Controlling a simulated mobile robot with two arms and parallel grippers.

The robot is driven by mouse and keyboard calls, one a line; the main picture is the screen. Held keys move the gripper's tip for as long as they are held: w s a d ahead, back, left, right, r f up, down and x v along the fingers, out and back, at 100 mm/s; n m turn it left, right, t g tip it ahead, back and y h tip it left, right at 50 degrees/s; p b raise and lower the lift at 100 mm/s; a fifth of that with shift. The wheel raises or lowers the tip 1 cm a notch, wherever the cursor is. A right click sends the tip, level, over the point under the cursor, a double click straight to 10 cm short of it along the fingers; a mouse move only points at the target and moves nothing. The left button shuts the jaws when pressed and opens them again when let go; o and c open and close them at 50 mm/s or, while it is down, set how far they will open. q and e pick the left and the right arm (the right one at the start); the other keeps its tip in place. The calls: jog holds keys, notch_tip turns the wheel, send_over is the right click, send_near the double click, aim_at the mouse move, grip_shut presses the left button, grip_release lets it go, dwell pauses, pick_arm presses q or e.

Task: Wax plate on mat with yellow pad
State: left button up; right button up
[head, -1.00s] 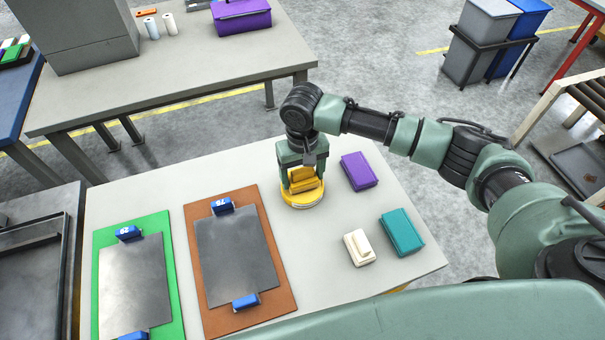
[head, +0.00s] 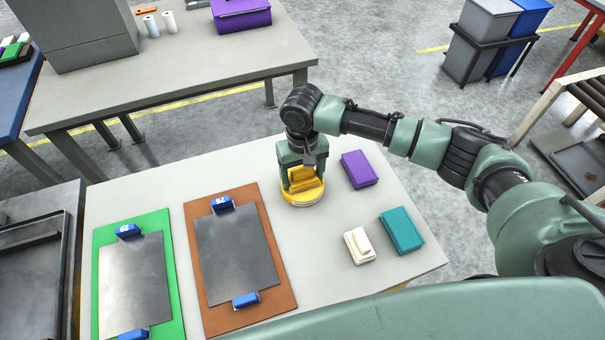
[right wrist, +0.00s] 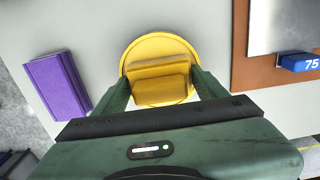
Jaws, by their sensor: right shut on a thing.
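The yellow pad (head: 303,181) sits over a round yellow dish (head: 302,202) on the table, beside the brown mat. My right gripper (head: 302,178) points down and is shut on the yellow pad, which also shows between the fingers in the right wrist view (right wrist: 160,82). Whether the pad touches the dish is hard to tell. Two grey metal plates are in the head view: one plate (head: 235,255) on the brown mat (head: 270,309), another (head: 131,280) on the green mat (head: 177,312). Blue clamps stand at the ends of both plates. My left gripper is out of view.
A purple block (head: 359,170), a teal block (head: 402,231) and a cream block (head: 359,246) lie on the table to the right. The table (head: 325,265) is bare between the brown mat and these blocks. A second table (head: 180,70) stands behind.

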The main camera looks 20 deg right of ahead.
aim_at(303, 170)
jog(key=shift+s+f+p, duration=0.15)
jog(key=shift+p, duration=0.4)
dwell(1.8)
notch_tip(303, 170, up, 7)
jog(key=p, duration=0.8)
jog(key=shift+p, duration=0.35)
dwell(0.4)
